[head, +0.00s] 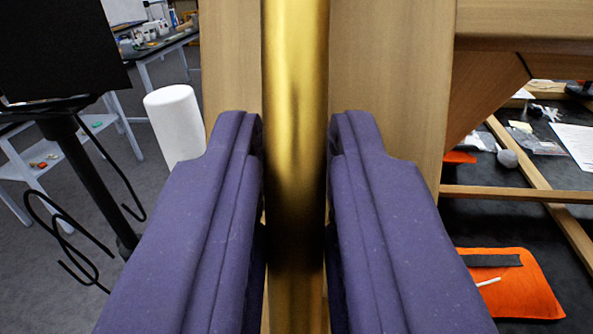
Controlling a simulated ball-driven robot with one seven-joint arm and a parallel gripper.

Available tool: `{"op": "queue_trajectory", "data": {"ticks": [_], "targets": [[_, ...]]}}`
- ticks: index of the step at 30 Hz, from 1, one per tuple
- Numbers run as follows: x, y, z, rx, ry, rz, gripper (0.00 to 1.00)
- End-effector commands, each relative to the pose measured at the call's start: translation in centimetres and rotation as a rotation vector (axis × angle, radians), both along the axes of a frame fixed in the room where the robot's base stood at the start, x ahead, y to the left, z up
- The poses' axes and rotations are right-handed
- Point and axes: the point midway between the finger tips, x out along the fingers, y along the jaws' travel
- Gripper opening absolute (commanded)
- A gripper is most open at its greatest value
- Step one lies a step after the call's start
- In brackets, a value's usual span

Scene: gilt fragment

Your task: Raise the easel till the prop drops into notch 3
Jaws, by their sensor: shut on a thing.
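My gripper (295,150) fills the lower middle of the head view, its two purple fingers on either side of a shiny gold bar (294,70). It is shut on this bar, which runs upright through the picture. Behind the bar stands a broad wooden part (390,90), which looks like the easel's frame. A wooden crosspiece with a slanted brace (485,90) joins it at the right. The prop and its notches cannot be made out here.
A dark table at the right bears an orange pouch (512,290), thin wooden bars (545,190) and papers. At the left are a white cylinder (174,120), a black stand (85,170) with wire hooks, and a white shelf (50,170). Grey floor shows between them.

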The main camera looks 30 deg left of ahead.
Motion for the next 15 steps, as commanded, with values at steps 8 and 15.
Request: {"op": "queue_trajectory", "data": {"ticks": [8,15], "targets": [[-5.2,-1.5,-0.2,0.026,-0.105,0.000,0.00],[-6.1,-1.7,0.6,0.035,-0.127,0.001,0.00]]}}
